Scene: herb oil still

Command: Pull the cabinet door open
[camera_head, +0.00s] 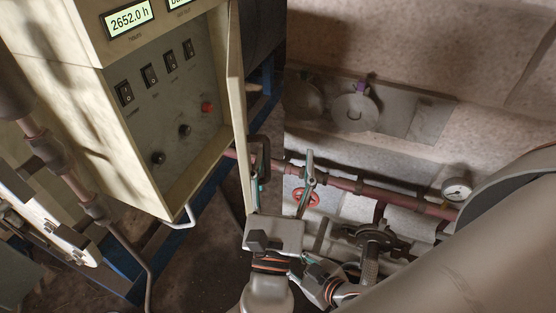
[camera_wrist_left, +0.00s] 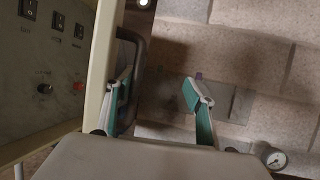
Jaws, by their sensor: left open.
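The cream cabinet (camera_head: 130,160) stands at the left in the head view. Its door (camera_head: 237,90) is swung out and seen nearly edge-on, with the inside panel exposed. The door edge also shows in the left wrist view (camera_wrist_left: 101,65). A dark bar handle (camera_head: 264,155) is on the door's right face; the wrist view shows it too (camera_wrist_left: 137,60). My left gripper (camera_head: 284,180) is open, its fingers spread. One finger is beside the door, overlapping the handle's lower part; the other is well to the right. Whether the finger touches the handle, I cannot tell.
Inside the cabinet are a red button (camera_head: 207,107), black switches and knobs. A red pipe (camera_head: 400,200) with a red handwheel (camera_head: 306,197) and a gauge (camera_head: 457,190) runs along the stone wall behind the gripper. A dark valve (camera_head: 372,238) is close on the gripper's right.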

